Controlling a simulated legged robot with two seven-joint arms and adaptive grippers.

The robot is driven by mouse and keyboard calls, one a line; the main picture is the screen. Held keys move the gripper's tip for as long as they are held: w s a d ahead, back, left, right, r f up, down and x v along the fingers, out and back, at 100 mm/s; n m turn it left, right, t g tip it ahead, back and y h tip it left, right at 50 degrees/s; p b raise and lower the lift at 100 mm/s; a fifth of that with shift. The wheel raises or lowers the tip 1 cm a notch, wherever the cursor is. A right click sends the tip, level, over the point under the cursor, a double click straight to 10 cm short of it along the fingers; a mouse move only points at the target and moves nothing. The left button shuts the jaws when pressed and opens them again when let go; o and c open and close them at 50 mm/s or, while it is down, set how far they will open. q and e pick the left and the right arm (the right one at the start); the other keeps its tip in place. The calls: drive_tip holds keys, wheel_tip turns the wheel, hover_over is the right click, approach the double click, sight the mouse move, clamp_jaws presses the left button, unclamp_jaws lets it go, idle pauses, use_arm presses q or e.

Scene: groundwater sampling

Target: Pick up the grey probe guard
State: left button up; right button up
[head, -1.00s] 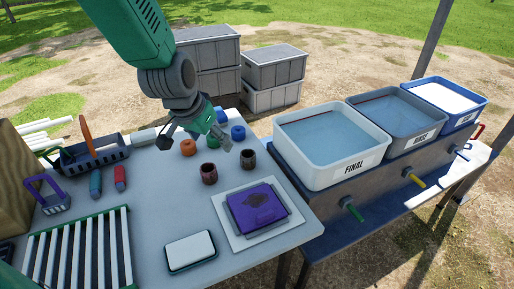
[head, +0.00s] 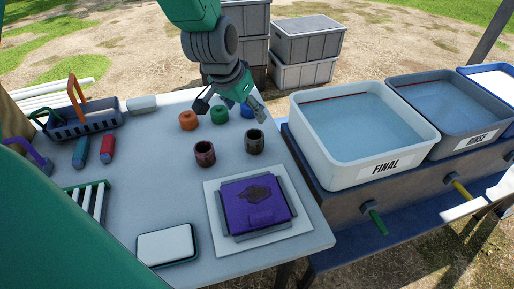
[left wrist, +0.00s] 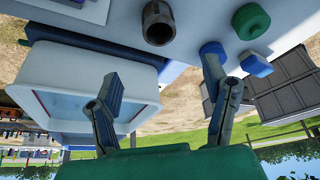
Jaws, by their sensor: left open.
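The grey probe guard (head: 254,141) is a short dark grey open-topped cylinder standing upright on the table. In the left wrist view it shows at the top centre (left wrist: 158,24). A similar dark red-brown guard (head: 205,153) stands to its left. My left gripper (head: 231,107) is open and empty, above the table and just behind the grey guard in the head view. In the left wrist view its two fingers (left wrist: 160,72) are spread wide, with the guard beyond them and not between them. My right gripper is in neither view.
Orange (head: 188,120), green (head: 220,114) and blue (head: 247,110) caps stand close behind the guards. Open tabletop lies left of the guards.

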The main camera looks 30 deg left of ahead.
sight(254, 135)
use_arm(q)
drive_tip(key=b+x, duration=0.2)
drive_tip(key=x, duration=0.8)
drive_tip(key=shift+s+a, duration=0.15)
drive_tip(key=x, duration=0.3)
drive_tip(key=b+x, duration=0.1)
drive_tip(key=shift+s+f, duration=0.15)
drive_tip(key=shift+f, duration=0.65)
drive_tip(key=c, duration=1.1)
